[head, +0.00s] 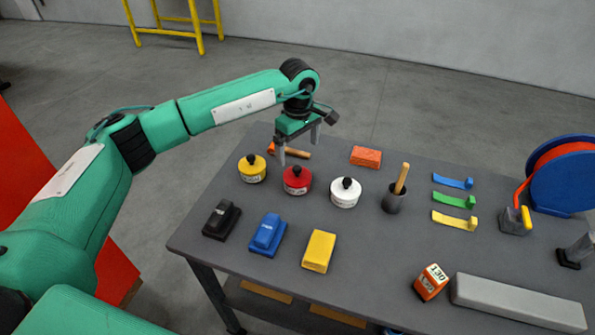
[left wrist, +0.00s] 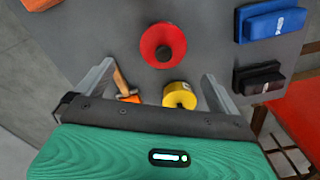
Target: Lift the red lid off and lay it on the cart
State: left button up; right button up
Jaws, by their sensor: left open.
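The red pot with its red lid and black knob (head: 297,180) stands on the grey cart (head: 345,275), between a yellow pot (head: 252,168) and a white pot (head: 345,192). My left gripper (head: 298,150) is open and empty, above the cart near the red pot. In the left wrist view, the red lid (left wrist: 163,46) lies beyond the two spread fingers (left wrist: 155,85), apart from them. The yellow pot (left wrist: 180,95) shows between the fingers there. My right gripper is not in view.
A hammer (head: 290,151) and an orange block (head: 366,156) lie at the back. Black, blue and yellow blocks (head: 319,251) lie in front of the pots. A grey cup holding a brush handle (head: 395,197) stands right of the white pot. Bare cart surface shows at front centre.

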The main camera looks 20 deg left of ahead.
aim_at(299, 168)
pick_arm(q)
notch_tip(299, 168, down, 3)
jog(key=shift+w+r, duration=0.15)
jog(key=shift+r, duration=0.05)
jog(key=shift+s+d+f+p, duration=0.15)
jog(key=shift+s+f+p, duration=0.15)
jog(key=shift+f+p, duration=0.5)
jog(key=f, duration=0.1)
jog(key=f+p, duration=0.1)
jog(key=f, duration=0.1)
jog(key=shift+s+f, duration=0.15)
jog(key=shift+s, duration=0.1)
jog(key=shift+f+p, duration=0.3)
jog(key=shift+f, duration=0.1)
jog(key=c, duration=1.1)
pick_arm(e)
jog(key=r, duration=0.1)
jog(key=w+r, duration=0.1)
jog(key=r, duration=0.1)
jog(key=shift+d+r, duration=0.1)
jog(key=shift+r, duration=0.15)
